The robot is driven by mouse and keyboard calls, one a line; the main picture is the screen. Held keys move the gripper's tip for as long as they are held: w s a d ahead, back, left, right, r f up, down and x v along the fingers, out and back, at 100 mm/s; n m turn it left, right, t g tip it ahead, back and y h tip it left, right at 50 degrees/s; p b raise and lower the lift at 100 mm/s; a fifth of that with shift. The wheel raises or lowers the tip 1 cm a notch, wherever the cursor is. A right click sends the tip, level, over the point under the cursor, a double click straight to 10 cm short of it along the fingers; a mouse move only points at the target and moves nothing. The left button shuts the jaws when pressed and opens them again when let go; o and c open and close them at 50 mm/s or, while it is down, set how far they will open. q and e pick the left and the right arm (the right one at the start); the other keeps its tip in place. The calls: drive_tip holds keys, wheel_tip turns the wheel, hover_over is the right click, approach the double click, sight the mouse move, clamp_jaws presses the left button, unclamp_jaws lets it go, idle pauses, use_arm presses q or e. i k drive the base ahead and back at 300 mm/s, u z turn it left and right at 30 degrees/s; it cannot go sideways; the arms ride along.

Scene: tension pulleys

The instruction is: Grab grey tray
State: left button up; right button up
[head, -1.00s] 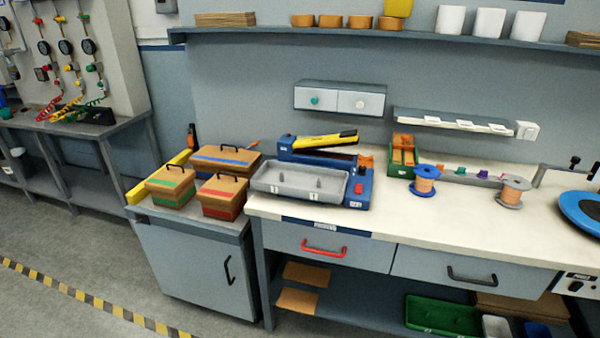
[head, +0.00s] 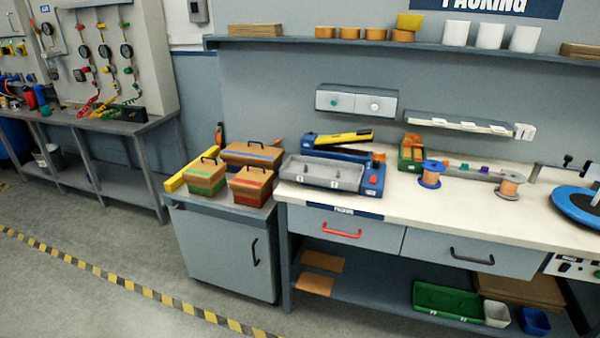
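The grey tray (head: 322,184) sits on the white worktop at its left end, in front of a blue device with a yellow handle (head: 343,138). It is a shallow open tray with small white labels on its front wall. Two small upright parts show inside it. Neither of my grippers shows in the head view.
Left of the tray, lidded boxes (head: 250,187) with black handles stand on a grey cabinet (head: 228,254). A green tray (head: 447,299) lies on the lower shelf. Floor at front left is clear.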

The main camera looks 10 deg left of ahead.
sight(332, 174)
drive_tip(key=u, duration=0.9)
drive_tip(key=i, duration=2.2)
drive_tip(key=z, duration=0.65)
